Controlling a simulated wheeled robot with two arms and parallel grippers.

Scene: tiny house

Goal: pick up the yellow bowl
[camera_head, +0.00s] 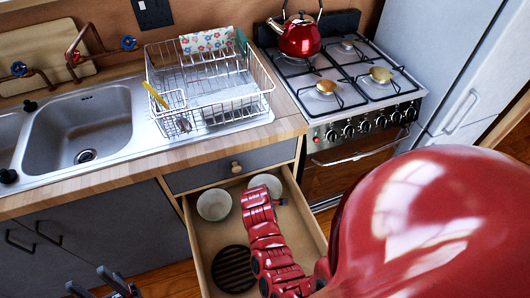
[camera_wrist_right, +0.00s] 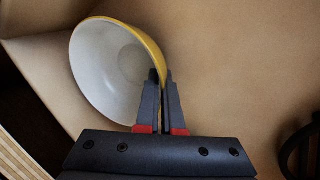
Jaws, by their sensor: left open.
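The yellow bowl (camera_wrist_right: 112,68) has a white inside and a yellow outside and rim in the right wrist view. My right gripper (camera_wrist_right: 161,82) has one finger inside and one outside its rim, with almost no gap, so it looks closed on the rim. In the head view my right arm reaches into the open drawer, beside a bowl (camera_head: 264,184) at the back right that it partly hides; its yellow outside does not show there. My left gripper (camera_head: 88,279) is open and empty at the bottom left, outside the drawer.
A second pale bowl (camera_head: 214,205) and a black slatted round trivet (camera_head: 234,268) lie in the drawer (camera_head: 199,238). Above are a counter with a sink (camera_head: 80,128), a wire dish rack (camera_head: 208,85) and a stove (camera_head: 345,78) with a red kettle (camera_head: 300,36).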

